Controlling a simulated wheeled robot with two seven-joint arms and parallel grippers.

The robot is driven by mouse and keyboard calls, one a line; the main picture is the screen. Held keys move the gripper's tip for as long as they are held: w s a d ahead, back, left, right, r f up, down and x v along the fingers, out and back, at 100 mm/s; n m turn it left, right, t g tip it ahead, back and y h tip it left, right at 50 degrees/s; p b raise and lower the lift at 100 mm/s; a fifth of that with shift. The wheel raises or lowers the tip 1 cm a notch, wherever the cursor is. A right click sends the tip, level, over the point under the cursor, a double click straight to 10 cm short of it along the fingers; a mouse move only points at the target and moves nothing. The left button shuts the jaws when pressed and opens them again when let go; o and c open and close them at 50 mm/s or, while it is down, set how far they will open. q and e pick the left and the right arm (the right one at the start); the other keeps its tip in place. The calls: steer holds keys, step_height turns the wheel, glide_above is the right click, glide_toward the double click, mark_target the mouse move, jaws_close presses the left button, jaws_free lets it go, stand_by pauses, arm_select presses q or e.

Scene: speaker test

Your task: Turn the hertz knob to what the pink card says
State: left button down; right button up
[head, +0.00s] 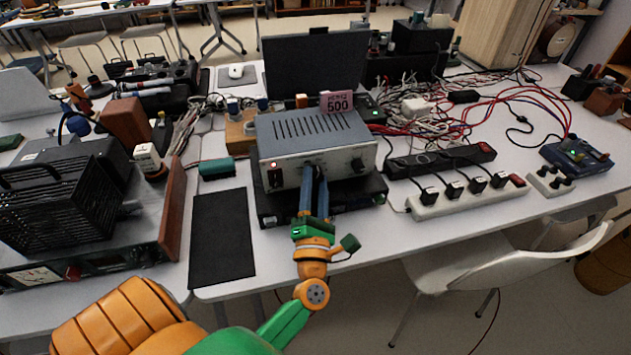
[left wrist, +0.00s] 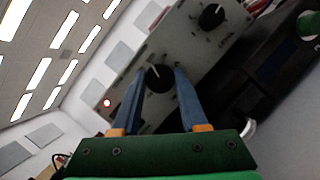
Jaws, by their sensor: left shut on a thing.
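A pink card (head: 338,102) stands on top of the grey speaker-test box (head: 312,131); its large figure reads 500, with a smaller word above that looks like HERTZ. My left gripper (head: 314,172) reaches the box's front panel and hides the middle knob in the head view. In the left wrist view the blue fingers of the left gripper (left wrist: 161,72) are shut on this black knob (left wrist: 158,77), one finger on each side; it has a white pointer mark. A second black knob (left wrist: 211,17) is apart from the fingers. The dial lettering is too small to read. My right gripper is not in view.
A red light (head: 275,172) shows at the left of the front panel. A black mat (head: 222,238) lies to the left. A power strip (head: 466,200) with several plugs and a cable tangle (head: 440,122) are at the right. A white chair (head: 495,262) stands in front of the table.

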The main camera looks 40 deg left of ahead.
arm_select(q)
steer(key=shift+c, duration=2.2)
jaws_free()
steer(key=b+v, duration=0.2)
steer(key=v, duration=0.4)
steer(key=shift+s+d+f, duration=0.1)
steer(key=shift+d+f, duration=0.05)
steer(key=shift+f, duration=0.05)
steer(key=shift+s+d, duration=0.2)
steer(key=shift+s, duration=0.2)
steer(key=shift+r, duration=0.1)
